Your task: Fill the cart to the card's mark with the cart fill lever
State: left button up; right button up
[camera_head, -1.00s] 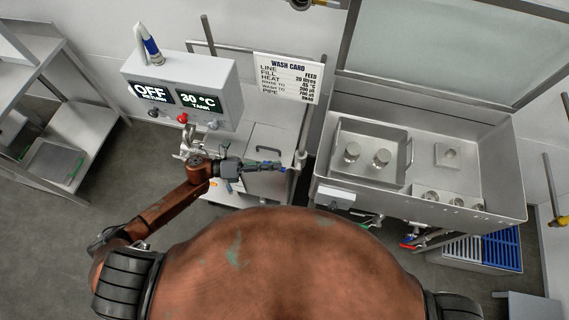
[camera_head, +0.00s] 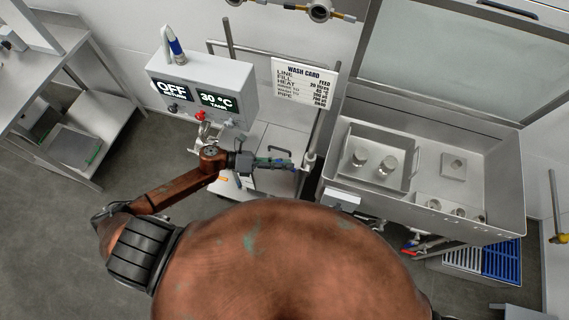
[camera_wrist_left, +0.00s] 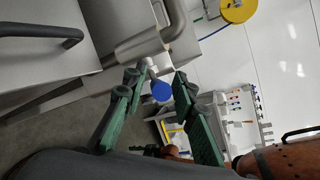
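The cart (camera_head: 262,146) is a steel unit with a grey control box (camera_head: 205,82) reading "OFF" and "30 °C TANK". The wash card (camera_head: 303,84) stands behind it; its fill line appears to read 20 litres. My left gripper (camera_head: 290,163) is over the cart's front right, close to a pale upright pipe (camera_head: 309,160). In the left wrist view its two green fingers (camera_wrist_left: 157,91) are apart. I cannot tell surely whether this knob is the fill lever. My right gripper is out of view.
A steel sink (camera_head: 425,205) with a tray of metal cups stands right of the cart. A red-handled valve (camera_head: 410,250) and a blue-and-white crate (camera_head: 490,260) are below it. Steel shelving (camera_head: 90,125) stands left. Gauges on a pipe (camera_head: 318,10) are at the top.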

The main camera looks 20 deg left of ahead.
pick_arm(q)
jog(key=shift+o, duration=0.2)
jog(key=v, duration=1.2)
dwell(6.6)
